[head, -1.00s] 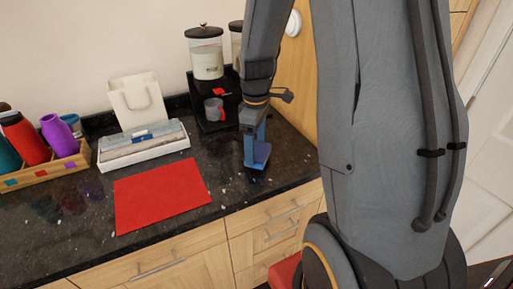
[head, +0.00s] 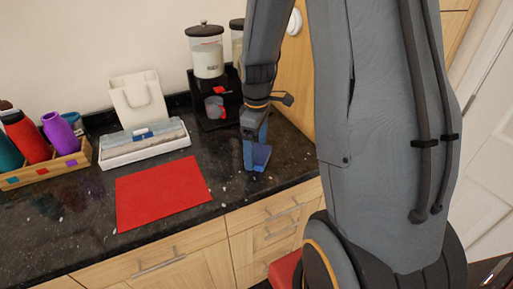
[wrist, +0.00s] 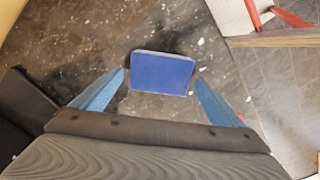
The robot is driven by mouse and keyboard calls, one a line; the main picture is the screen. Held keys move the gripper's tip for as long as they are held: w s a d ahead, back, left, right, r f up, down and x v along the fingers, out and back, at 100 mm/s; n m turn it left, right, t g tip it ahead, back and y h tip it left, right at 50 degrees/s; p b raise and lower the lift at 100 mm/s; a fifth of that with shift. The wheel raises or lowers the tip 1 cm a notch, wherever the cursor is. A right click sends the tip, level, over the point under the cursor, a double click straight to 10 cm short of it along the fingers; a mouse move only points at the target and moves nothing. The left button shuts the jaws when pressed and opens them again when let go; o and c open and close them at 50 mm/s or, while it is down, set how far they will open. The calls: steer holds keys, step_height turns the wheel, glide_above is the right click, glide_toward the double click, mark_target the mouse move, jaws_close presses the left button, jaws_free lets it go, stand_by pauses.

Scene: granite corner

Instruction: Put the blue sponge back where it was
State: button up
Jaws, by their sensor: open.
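The blue sponge (wrist: 161,73) is a flat blue block on the dark granite counter. In the wrist view it lies between and a little beyond the two blue fingertips, with a gap on each side. In the head view the sponge (head: 262,158) shows low at my fingers, partly hidden by them. My gripper (head: 255,160) points down over the counter near its right end. In the wrist view my gripper (wrist: 160,80) is open and holds nothing.
A red mat (head: 162,192) lies to the left. Behind it are a white tray (head: 146,153) and a white bag-like stand (head: 138,100). A black stand (head: 211,118) with a mug and jars is behind my gripper. A bottle rack (head: 47,171) is far left.

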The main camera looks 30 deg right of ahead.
mark_target(256, 152)
step_height(256, 152, up, 12)
steer(key=b, duration=0.3)
steer(key=s+a+f+m, duration=0.2)
steer(key=s+a, duration=0.1)
steer(key=s+a+f+m+t, duration=0.1)
steer(key=s+a+f+m, duration=0.1)
steer(key=s+f+m, duration=0.1)
steer(key=s+a+f+m, duration=0.3)
steer(key=s, duration=0.1)
steer(key=shift+a+f, duration=0.1)
steer(key=shift+a, duration=0.25)
steer(key=shift+s+a+f+m+t, duration=0.1)
steer(key=shift+s+f+m+t, duration=0.1)
steer(key=shift+s+m+t, duration=0.25)
steer(key=shift+w, duration=0.1)
steer(key=shift+f+g, duration=0.25)
